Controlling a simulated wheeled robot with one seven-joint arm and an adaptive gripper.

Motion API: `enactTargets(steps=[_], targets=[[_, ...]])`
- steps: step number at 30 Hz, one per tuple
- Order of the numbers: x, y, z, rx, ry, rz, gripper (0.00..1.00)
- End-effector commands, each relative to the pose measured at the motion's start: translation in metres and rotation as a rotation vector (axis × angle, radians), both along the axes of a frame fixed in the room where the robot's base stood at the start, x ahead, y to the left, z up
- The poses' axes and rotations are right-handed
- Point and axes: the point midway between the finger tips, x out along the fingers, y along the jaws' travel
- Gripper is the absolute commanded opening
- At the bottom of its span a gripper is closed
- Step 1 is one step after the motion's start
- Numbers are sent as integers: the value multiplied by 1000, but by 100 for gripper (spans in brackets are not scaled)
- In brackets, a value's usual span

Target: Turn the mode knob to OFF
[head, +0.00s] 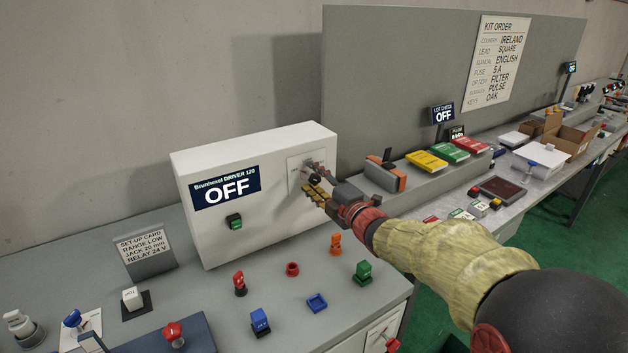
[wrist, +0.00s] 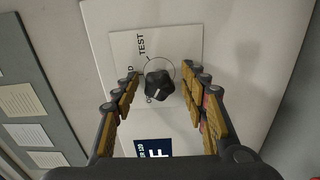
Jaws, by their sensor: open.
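The mode knob (wrist: 158,86) is a dark, lobed knob on a pale label plate (wrist: 181,45) on the white Brunhoxel DRIVER 120 box (head: 190,230). TEST is readable on the plate; other labels are partly hidden by the knob and a finger. A short white line shows on the knob, but I cannot tell which label it points at. The box's display (head: 225,187) reads OFF. My gripper (wrist: 160,88) is open, with one finger on each side of the knob and gaps visible. In the head view my gripper (head: 312,180) is at the plate and mostly hides the knob.
A green button (head: 235,221) sits on the box front below the display. A set-up card (head: 145,250) stands at left. A grey ledge with booklets (head: 427,161) is at right.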

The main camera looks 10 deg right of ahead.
Motion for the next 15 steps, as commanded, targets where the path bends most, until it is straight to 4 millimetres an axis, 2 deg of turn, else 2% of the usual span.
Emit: enactTargets(steps=[5,8,15], targets=[[-4,-2,1,0,-1,-1,44],[-13,-5,1,1,-2,-2,44],[-58,-20,1,1,-2,-4,44]])
